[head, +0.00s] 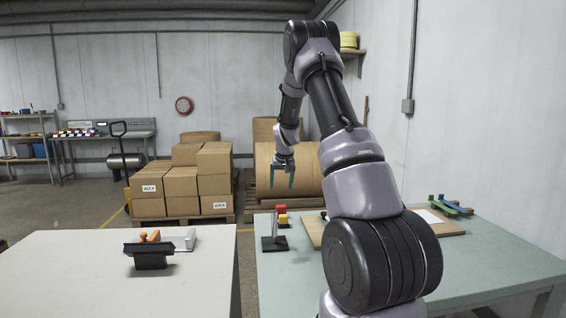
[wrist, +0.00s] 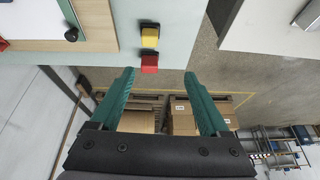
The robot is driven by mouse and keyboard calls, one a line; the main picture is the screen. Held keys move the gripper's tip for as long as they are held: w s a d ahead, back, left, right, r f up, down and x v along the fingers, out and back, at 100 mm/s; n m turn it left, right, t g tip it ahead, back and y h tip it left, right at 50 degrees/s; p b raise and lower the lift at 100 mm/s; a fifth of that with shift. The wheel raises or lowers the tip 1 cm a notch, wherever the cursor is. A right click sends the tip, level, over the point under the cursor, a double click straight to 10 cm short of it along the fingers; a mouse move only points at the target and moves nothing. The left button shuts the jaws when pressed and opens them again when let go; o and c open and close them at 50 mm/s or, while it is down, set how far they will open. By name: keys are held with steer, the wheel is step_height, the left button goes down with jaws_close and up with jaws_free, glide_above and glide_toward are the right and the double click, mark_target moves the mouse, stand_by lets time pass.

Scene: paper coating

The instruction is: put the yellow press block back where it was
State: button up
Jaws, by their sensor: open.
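A small yellow block (head: 283,219) stands on the grey-green table beside a red block (head: 281,208), near that table's far edge. In the wrist view the yellow block (wrist: 150,38) and the red block (wrist: 149,64) show close together, the red one nearer the table edge. My gripper (head: 282,182) is open and empty, pointing down, above and a little beyond the far table edge. In the wrist view its green fingers (wrist: 160,75) are wide apart with nothing between them.
A black-based stand (head: 275,243) is in front of the blocks. A wooden board (head: 312,232) lies right of them, partly hidden by my arm. A pale table (head: 90,270) on the left holds a black-and-orange tool (head: 150,252). Cartons (head: 180,182) stand behind.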

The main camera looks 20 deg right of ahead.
steer(key=s+a+r+y, duration=0.1)
steer(key=s+a+r, duration=0.3)
steer(key=s+r, duration=0.35)
steer(key=s+a+r+t, duration=0.1)
steer(key=s+a+r, duration=0.3)
steer(key=s+r, duration=0.3)
steer(key=s+a+r+y, duration=0.1)
steer(key=s+a+r, duration=0.3)
steer(key=s+r, duration=0.3)
steer(key=s+a+r, duration=0.1)
steer(key=s+a, duration=0.2)
steer(key=s, duration=0.7)
steer(key=s+a+r+t+y, duration=0.1)
steer(key=s+a+r, duration=0.1)
steer(key=s, duration=0.9)
steer(key=shift+a+m, duration=0.4)
steer(key=shift+a, duration=0.1)
